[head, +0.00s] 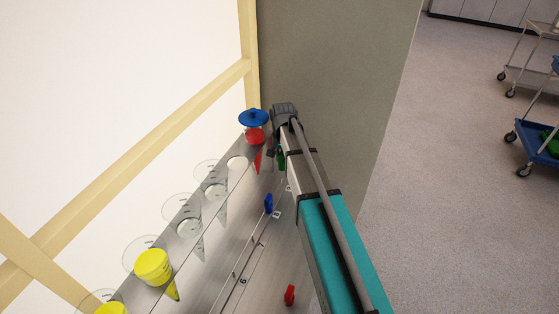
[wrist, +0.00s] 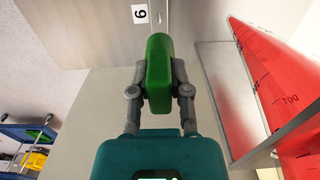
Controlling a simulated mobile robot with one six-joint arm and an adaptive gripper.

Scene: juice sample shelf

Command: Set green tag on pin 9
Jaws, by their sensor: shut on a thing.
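My gripper (wrist: 158,78) is shut on the green tag (wrist: 158,62), which stands upright between its two fingers in the wrist view. The tag's far end is close to the metal shelf edge, beside a small white number label (wrist: 140,14) that looks like a 9 seen upside down. In the head view a sliver of the green tag (head: 281,160) shows beside my arm at the far end of the shelf. Pin 9 itself is hidden behind the tag and my arm. I cannot tell whether the tag touches the pin.
A blue tag (head: 268,203) and a red tag (head: 289,295) are on the shelf front. A red-filled cone with a blue cap (head: 253,118) stands close to my gripper. Clear cones and a yellow-filled cone (head: 153,266) line the rack. A grey panel (head: 330,80) is behind.

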